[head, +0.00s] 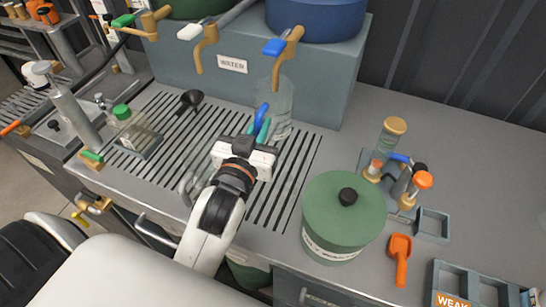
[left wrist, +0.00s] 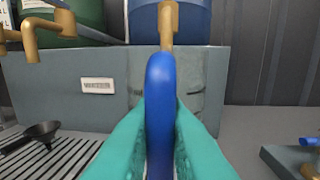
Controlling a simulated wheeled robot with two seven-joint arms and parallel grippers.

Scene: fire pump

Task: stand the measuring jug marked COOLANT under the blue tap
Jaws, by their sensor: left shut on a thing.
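A clear measuring jug (head: 284,104) with a blue handle (head: 261,115) is below the spout of the blue-levered tap (head: 284,60), over the back right of the slotted drain. I cannot tell whether its base touches the slats. No COOLANT marking is readable. My left gripper (head: 262,130) is shut on the blue handle, on the near side of the jug. In the left wrist view the teal fingers (left wrist: 158,135) clasp the handle (left wrist: 159,85), with the brass spout (left wrist: 167,25) above and behind it. My right gripper is not in view.
Another clear vessel (head: 193,184) stands left of my forearm, partly hidden. A black funnel (head: 190,100) lies on the drain (head: 165,125). The far right counter is clear.

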